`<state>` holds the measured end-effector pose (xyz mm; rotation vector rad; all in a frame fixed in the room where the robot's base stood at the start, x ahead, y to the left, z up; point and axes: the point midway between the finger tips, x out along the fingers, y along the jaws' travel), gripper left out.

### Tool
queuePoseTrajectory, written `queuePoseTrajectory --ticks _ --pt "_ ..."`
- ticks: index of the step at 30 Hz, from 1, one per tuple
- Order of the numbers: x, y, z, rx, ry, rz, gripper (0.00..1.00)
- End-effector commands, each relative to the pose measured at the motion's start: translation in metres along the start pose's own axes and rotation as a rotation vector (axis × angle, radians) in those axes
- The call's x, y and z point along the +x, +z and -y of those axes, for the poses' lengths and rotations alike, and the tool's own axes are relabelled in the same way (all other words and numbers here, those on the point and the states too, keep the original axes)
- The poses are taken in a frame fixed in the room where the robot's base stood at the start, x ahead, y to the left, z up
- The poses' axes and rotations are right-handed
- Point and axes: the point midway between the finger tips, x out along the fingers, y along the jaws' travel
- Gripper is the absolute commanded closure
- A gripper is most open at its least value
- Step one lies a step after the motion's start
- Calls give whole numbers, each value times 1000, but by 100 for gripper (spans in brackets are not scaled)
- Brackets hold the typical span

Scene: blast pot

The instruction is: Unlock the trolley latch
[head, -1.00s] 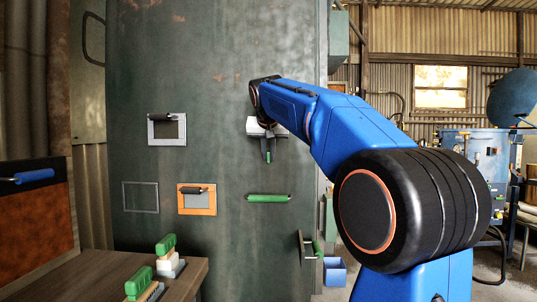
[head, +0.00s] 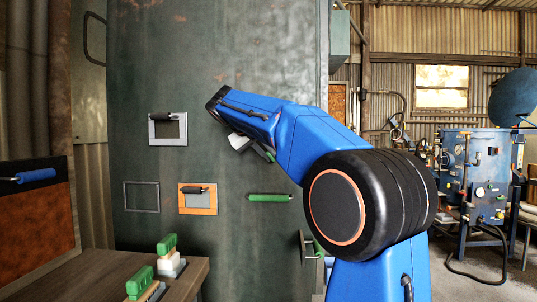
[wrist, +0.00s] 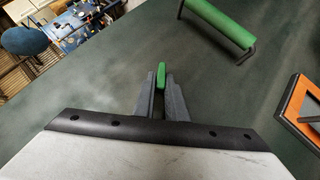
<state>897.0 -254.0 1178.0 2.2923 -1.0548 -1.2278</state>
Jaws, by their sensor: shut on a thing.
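My gripper (head: 262,152) is in front of the large dark green panel (head: 235,60), tilted down and to the right. In the wrist view my gripper (wrist: 160,82) is shut on a small green piece (wrist: 161,74) between its fingertips. Most of that piece is hidden by the fingers, so I cannot tell its full shape. A grey plate (head: 307,246) with a green grip sits low on the panel's right side, partly behind my arm. I cannot tell whether this is the trolley latch; no trolley is clearly in view.
A green bar handle (head: 269,197) crosses the panel; it also shows in the wrist view (wrist: 218,22). An orange frame (head: 197,211) and a grey frame (head: 152,143) have dark handles. Green-topped brushes (head: 167,244) stand on a wooden table (head: 100,264) at lower left.

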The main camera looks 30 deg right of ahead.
Motion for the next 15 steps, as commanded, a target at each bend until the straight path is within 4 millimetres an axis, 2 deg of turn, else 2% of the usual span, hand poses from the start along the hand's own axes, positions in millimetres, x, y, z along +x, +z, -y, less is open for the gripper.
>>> queuePoseTrajectory --ticks 15 --pt "1 2 7 -349 344 1 100"
